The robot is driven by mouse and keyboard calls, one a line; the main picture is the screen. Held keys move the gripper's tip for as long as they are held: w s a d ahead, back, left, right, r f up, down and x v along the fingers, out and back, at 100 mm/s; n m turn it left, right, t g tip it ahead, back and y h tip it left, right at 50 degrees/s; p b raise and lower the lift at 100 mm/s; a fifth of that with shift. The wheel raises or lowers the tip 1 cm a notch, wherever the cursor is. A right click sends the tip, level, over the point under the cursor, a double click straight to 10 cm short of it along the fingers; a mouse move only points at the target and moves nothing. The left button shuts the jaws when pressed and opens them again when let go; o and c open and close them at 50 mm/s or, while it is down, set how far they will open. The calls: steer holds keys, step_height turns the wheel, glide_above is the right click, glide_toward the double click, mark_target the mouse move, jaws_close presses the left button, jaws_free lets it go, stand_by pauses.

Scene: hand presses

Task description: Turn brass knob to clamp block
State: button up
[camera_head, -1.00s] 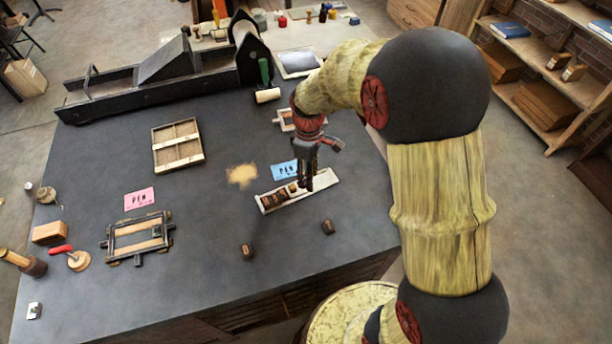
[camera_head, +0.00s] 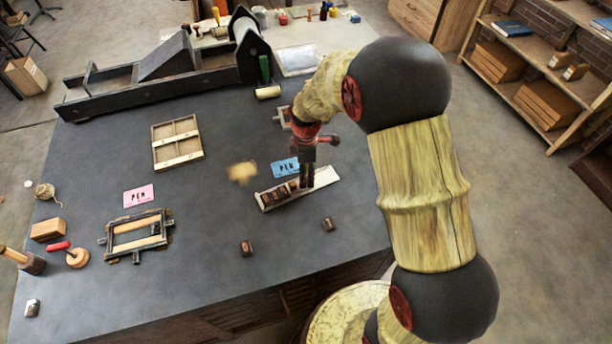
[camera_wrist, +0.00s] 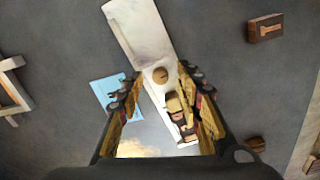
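A pale flat tray (camera_head: 325,176) lies on the dark table and holds a row of dark type blocks (camera_head: 279,194). In the wrist view the tray (camera_wrist: 138,28) runs from the top down between my fingers. A round brass knob (camera_wrist: 160,75) sits on it, above a tan block-like piece (camera_wrist: 174,103) and the dark type blocks (camera_wrist: 184,125). My gripper (camera_head: 307,184) points down over the tray. In the wrist view my gripper (camera_wrist: 155,82) is open, one finger either side of the knob, apparently not touching it. In the head view the gripper hides the knob.
A blue card (camera_head: 285,167) lies close behind the tray. Two loose type blocks (camera_head: 246,248) (camera_head: 328,224) lie in front. A metal frame (camera_head: 137,236), a pink card (camera_head: 138,197) and a wooden tray (camera_head: 177,144) stand left.

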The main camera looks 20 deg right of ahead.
steer(key=shift+f, duration=0.35)
steer(key=shift+c, duration=0.2)
steer(key=c, duration=0.8)
jaws_close()
